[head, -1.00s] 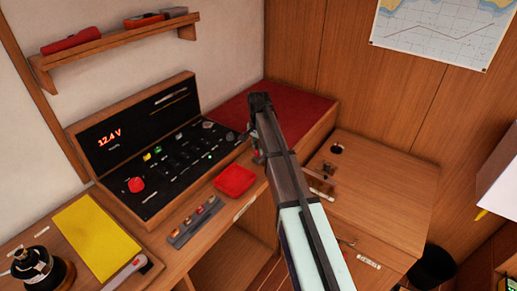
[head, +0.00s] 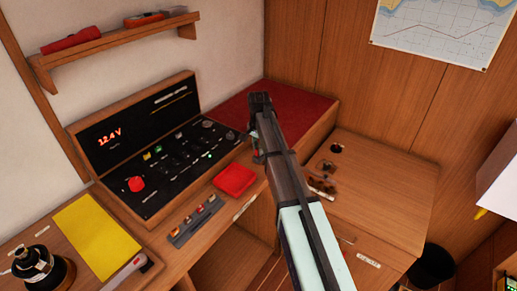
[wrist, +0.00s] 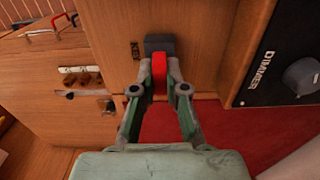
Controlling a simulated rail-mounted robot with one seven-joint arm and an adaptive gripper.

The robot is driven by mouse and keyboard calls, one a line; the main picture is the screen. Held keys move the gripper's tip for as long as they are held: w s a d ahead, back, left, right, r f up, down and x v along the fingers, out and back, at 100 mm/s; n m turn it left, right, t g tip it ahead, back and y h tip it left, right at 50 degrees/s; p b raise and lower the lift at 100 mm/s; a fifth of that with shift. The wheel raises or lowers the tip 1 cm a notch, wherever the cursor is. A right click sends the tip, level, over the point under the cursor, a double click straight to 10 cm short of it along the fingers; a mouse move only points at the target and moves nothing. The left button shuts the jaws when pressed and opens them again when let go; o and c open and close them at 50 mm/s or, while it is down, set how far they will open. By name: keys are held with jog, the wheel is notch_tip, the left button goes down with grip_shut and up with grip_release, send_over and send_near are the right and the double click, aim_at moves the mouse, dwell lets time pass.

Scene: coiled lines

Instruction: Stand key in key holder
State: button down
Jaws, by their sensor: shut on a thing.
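My gripper (wrist: 159,70) is shut on a red piece, which looks like the key (wrist: 159,76), in the wrist view. A dark grey block (wrist: 159,43) lies just beyond the fingertips, against the wood and beside a small dark label (wrist: 135,50). It may be the key holder or part of the key; I cannot tell. Whether the red piece touches it is unclear. In the head view my arm hides most of the gripper, the key and the area below.
The black switch panel (head: 150,190) stands left of my arm; its dimmer knob (wrist: 302,76) is close on the right in the wrist view. A red pad (head: 234,180) lies on the desk edge. The red-topped surface (head: 290,108) behind looks clear.

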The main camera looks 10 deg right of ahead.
jog(key=shift+f, duration=0.3)
jog(key=c, duration=1.1)
grip_release()
notch_tip(320, 180, up, 12)
